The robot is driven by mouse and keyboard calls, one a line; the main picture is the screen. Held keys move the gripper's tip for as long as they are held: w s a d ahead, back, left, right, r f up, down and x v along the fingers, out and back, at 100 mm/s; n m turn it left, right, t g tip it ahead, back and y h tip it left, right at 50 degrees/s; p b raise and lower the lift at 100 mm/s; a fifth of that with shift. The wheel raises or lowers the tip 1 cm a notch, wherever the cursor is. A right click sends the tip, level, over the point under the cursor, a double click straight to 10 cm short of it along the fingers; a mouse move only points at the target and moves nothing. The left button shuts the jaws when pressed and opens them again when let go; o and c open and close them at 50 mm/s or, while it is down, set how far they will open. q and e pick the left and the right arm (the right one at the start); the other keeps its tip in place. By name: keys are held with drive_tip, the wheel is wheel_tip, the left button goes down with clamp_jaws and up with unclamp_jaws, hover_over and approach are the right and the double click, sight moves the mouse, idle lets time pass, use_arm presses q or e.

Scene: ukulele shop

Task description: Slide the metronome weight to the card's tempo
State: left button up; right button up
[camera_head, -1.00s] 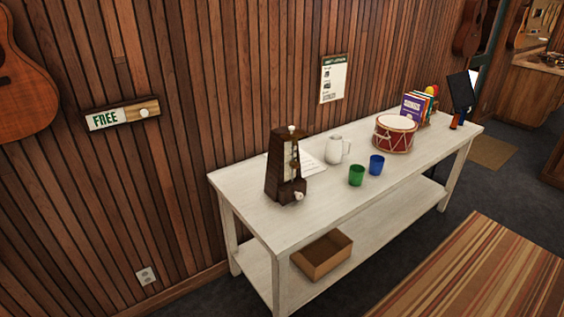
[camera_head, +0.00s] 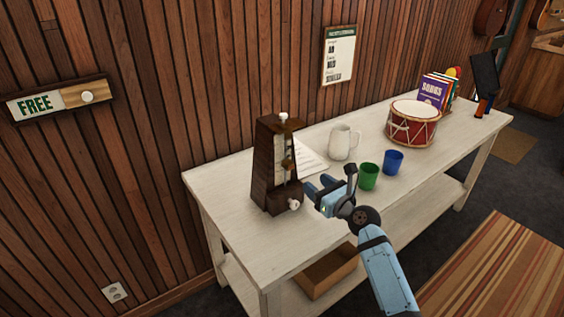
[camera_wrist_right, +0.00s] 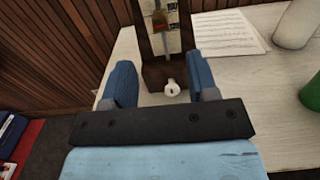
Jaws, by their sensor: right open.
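The dark wooden metronome (camera_head: 265,175) stands upright near the table's left end, with a pale scale on its front and a white knob low on its side. A small brownish weight (camera_head: 288,163) sits partway up the front; it also shows in the right wrist view (camera_wrist_right: 160,19). My right gripper (camera_head: 319,184) is open and empty, just right of the metronome and apart from it. In the right wrist view the metronome's white knob (camera_wrist_right: 172,87) shows between the open fingers. A printed sheet (camera_head: 312,157) lies behind the metronome; I cannot read it. My left gripper is not in view.
On the white table (camera_head: 235,235) stand a white jug (camera_head: 342,143), a green cup (camera_head: 369,177), a blue cup (camera_head: 393,162), a red drum (camera_head: 412,128) and songbooks (camera_head: 433,91). A poster (camera_head: 339,56) and a FREE sign (camera_head: 38,104) hang on the wall.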

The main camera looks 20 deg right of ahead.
sight(291, 165)
drive_tip(key=b+x, duration=0.1)
drive_tip(key=x, duration=1)
drive_tip(key=shift+w+a, duration=0.15)
drive_tip(key=shift+w, duration=0.25)
drive_tip(key=shift+w+a, duration=0.2)
drive_tip(key=shift+w, duration=0.4)
clamp_jaws()
wheel_tip(291, 165, up, 4)
drive_tip(key=p, duration=0.3)
drive_tip(key=shift+f, duration=0.4)
